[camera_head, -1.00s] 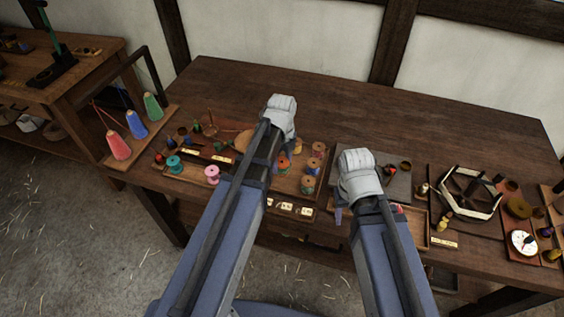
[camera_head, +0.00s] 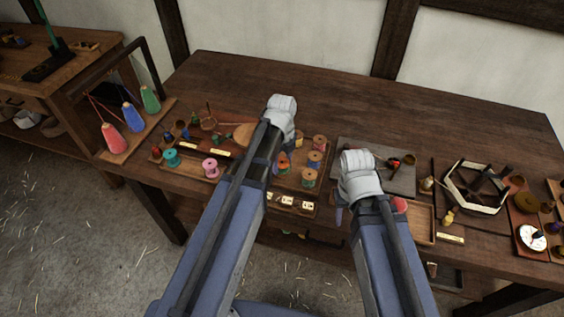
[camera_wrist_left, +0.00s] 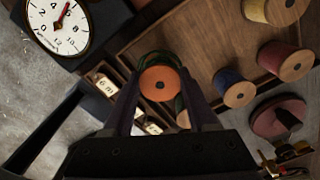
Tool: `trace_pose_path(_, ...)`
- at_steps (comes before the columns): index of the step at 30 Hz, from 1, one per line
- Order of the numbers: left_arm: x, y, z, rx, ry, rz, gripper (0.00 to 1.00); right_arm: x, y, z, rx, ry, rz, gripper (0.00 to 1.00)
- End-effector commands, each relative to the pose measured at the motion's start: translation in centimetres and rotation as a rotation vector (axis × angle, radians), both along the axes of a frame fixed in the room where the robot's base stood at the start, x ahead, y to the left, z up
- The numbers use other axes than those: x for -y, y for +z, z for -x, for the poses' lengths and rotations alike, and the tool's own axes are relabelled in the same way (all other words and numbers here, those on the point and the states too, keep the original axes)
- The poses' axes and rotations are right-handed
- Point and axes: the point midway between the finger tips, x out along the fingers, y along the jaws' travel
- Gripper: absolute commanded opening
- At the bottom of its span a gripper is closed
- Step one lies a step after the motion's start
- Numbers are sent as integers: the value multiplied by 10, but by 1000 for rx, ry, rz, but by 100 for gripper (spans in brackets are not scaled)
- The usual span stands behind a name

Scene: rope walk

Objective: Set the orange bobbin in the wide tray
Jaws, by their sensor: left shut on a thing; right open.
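The orange bobbin (camera_wrist_left: 160,83) is between the fingers of my left gripper (camera_wrist_left: 158,90), which is shut on it, end face toward the wrist camera. In the head view my left arm covers much of that gripper. A wide wooden tray (camera_wrist_left: 222,42) with several bobbins lies to the upper right in the left wrist view; in the head view its bobbins show right of my left arm. A blue bobbin (camera_wrist_left: 238,90) and a red-brown one (camera_wrist_left: 286,61) are there. I cannot tell the height of the held bobbin. My right gripper is hidden behind its arm.
A dial (camera_wrist_left: 58,22) and small number cards (camera_wrist_left: 103,82) lie beside the tray. In the head view, coloured cones (camera_head: 113,138) stand left, an empty-looking tray (camera_head: 421,222) lies right, and a reel frame (camera_head: 478,186) beyond. The back of the table (camera_head: 300,80) is clear.

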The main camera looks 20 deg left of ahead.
Motion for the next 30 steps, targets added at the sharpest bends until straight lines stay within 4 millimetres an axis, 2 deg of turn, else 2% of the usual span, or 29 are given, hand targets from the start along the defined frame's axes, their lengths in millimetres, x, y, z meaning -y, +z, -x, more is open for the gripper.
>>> trace_pose_path(19,0,-1,0,0,0,0,26,0,-1,0,0,0,0,50)
trace_pose_path(30,0,-14,0,0,0,0,26,0,-14,0,0,0,0,50)
